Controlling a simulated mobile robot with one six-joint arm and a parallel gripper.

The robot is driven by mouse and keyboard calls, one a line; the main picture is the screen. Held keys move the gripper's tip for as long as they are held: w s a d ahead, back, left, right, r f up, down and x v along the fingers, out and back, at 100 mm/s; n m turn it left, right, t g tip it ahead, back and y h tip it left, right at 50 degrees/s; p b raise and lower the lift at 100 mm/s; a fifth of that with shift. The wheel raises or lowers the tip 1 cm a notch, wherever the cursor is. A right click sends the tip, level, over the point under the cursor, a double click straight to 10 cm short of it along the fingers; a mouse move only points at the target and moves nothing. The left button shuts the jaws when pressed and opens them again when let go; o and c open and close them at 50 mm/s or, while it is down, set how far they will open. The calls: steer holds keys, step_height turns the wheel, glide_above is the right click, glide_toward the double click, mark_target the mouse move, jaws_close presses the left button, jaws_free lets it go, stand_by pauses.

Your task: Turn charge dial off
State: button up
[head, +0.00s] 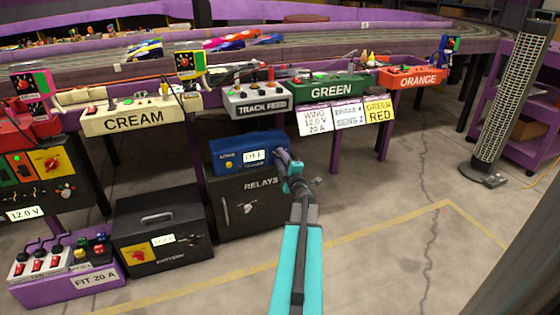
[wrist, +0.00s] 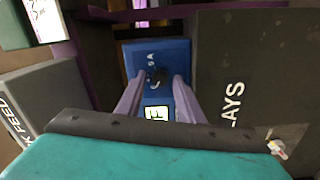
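A blue charger box (head: 228,142) sits on top of the black RELAYS box. Its small lit display (head: 255,155) reads OFF in the head view and is partly covered in the wrist view. A dark round dial (wrist: 157,77) shows on its blue face (wrist: 178,57) in the wrist view. In the head view the dial is hidden behind my gripper (head: 281,155). In the wrist view, my gripper's (wrist: 159,79) two fingers are apart, one on each side of the dial. I cannot tell whether they touch it.
The RELAYS box (head: 270,207) stands below, with a BATTERY box (head: 150,208) to its left. The TRACK FEED box (head: 254,108) and the green box (head: 325,88) are on the purple-edged table above. The floor (head: 385,262) to the right is clear.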

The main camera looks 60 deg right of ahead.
steer(key=shift+s, duration=0.1)
stand_by(0.3)
steer(key=p+v, duration=0.4)
steer(key=v, duration=0.9)
steer(key=shift+s+a, duration=0.25)
steer(key=shift+s, duration=0.05)
stand_by(0.3)
